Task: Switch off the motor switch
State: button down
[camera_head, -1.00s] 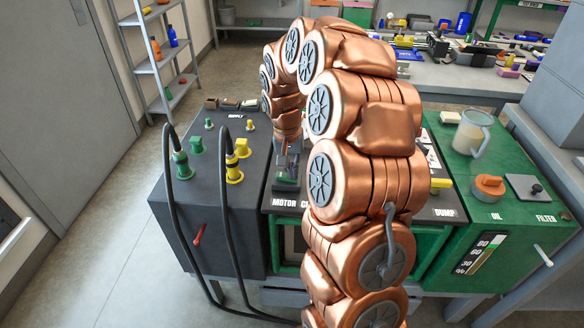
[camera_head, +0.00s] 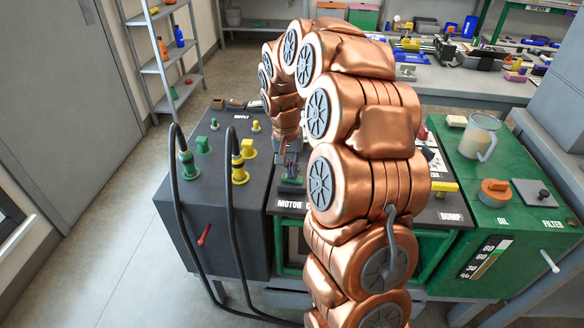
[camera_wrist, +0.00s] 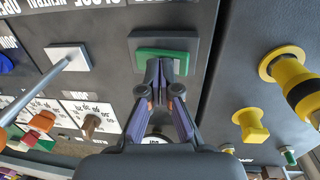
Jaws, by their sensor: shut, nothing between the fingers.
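The motor switch is a green rocker (camera_wrist: 172,60) on a grey base plate in the wrist view. It also shows as a small green part above the MOTOR label (camera_head: 291,181) in the head view. My gripper (camera_wrist: 160,68) is shut and empty, with its fingertips right at the near edge of the green rocker. I cannot tell whether they touch it. In the head view my gripper (camera_head: 290,158) points down just over the switch, and my copper arm hides much of the panel.
A metal lever on a pale plate (camera_wrist: 68,56) is left of the switch. Yellow fittings (camera_wrist: 250,124) stand right. Black hoses (camera_head: 232,205) loop over the dark supply box (camera_head: 215,185). A clear jug (camera_head: 478,137) and an orange cap (camera_head: 494,192) sit on the green unit.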

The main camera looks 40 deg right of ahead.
aim_at(301, 179)
notch_tip(301, 179, up, 14)
jog(key=s+d, duration=0.1)
jog(key=d, duration=0.1)
jog(key=shift+s+f+b, duration=0.2)
jog(key=shift+s+b, duration=0.1)
jog(key=shift+b, duration=0.1)
dwell(0.5)
jog(key=s+a+r+n+p, duration=0.3)
jog(key=s+a+n+p, duration=0.15)
jog(key=s+a, duration=0.85)
jog(key=s+a+f+n+p, duration=0.2)
jog(key=s+a, duration=0.2)
jog(key=s, duration=0.4)
jog(key=s+a+f+n+g+p, duration=0.1)
jog(key=s+a, duration=0.3)
jog(key=s, duration=0.4)
jog(key=shift+s+a+f+n+y+p, duration=0.15)
jog(key=shift+s+f+n+y+p, duration=0.2)
jog(key=shift+s+y, duration=0.05)
